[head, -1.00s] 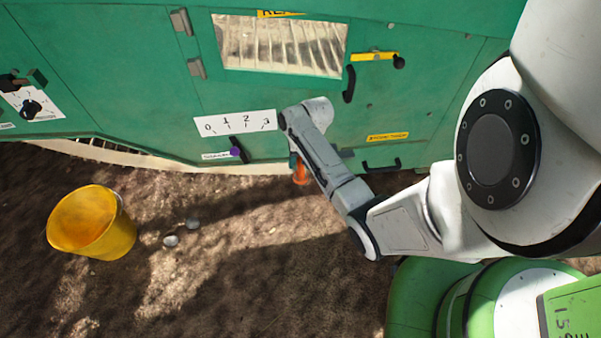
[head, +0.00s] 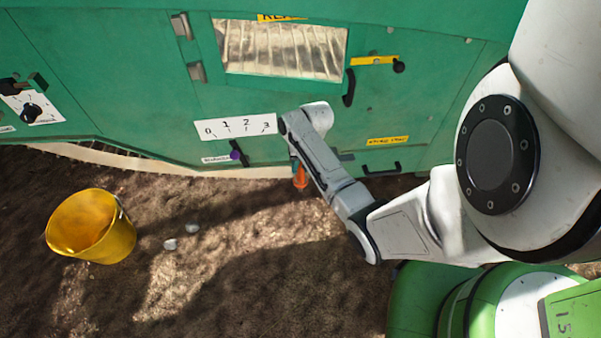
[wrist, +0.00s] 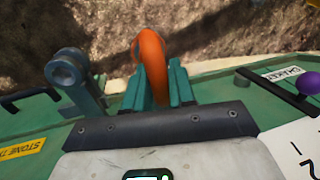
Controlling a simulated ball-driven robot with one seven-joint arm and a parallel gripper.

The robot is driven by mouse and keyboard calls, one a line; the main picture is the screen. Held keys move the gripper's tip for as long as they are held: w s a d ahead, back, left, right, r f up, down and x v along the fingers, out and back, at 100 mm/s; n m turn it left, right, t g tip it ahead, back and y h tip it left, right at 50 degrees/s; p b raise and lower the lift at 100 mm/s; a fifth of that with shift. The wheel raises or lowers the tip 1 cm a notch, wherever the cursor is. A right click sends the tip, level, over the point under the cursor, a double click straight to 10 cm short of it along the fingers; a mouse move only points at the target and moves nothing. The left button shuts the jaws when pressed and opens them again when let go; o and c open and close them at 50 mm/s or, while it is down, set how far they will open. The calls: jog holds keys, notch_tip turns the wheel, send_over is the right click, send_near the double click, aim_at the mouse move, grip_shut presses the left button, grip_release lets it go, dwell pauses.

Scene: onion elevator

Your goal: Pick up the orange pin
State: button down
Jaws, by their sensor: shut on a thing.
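The orange pin (head: 300,178) hangs below my forearm in the head view, in front of the lower edge of the green machine. In the wrist view the pin (wrist: 152,58) shows as a thick orange curved piece between the two green fingers. My gripper (wrist: 158,88) is shut on it. A green bracket with a round grey eye (wrist: 68,72) stands left of the fingers in the wrist view, apart from the pin. In the head view my wrist hides most of the gripper, and the pin's lower end is small.
The green machine (head: 130,75) fills the back, with a 0-to-3 scale (head: 235,126), a purple-knobbed lever (head: 236,155) and black handles (head: 381,168). A yellow bucket (head: 92,226) stands on bare soil at left, near two pale stones (head: 171,244). The soil between is clear.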

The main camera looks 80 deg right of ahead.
notch_tip(320, 180, up, 10)
jog(key=p, duration=0.4)
dwell(0.6)
